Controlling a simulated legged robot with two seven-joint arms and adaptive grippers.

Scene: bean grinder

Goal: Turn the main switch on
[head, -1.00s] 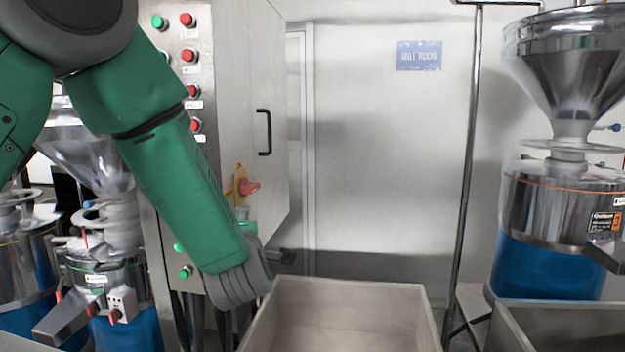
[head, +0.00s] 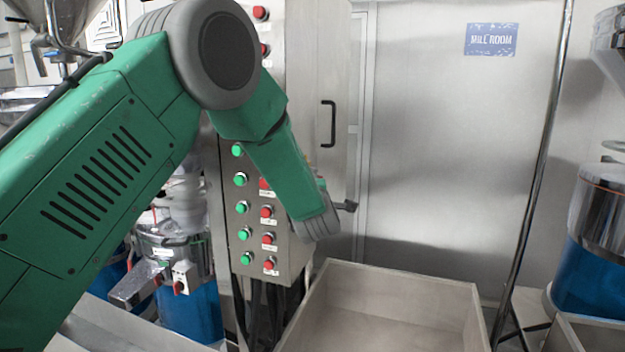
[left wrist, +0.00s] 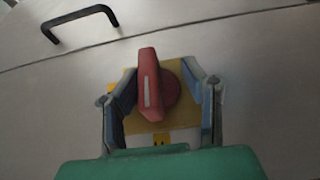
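The main switch is a red rotary handle (left wrist: 150,85) on a round red base over a yellow plate (left wrist: 185,122), on the side of the steel cabinet. In the left wrist view my left gripper (left wrist: 160,80) is open, with one finger on each side of the red handle and gaps visible. I cannot tell whether either finger touches it. The handle lies roughly crosswise to the black door handle (left wrist: 80,25). In the head view my forearm hides the switch, and only a dark part of my left gripper (head: 347,206) shows past the wrist. My right gripper is out of view.
The steel cabinet (head: 306,60) carries green and red buttons on its front, close to my arm. An open metal bin (head: 390,275) stands below the wrist. Grinders with blue bases (head: 190,310) stand at left and right. A metal pole (head: 540,170) rises at right.

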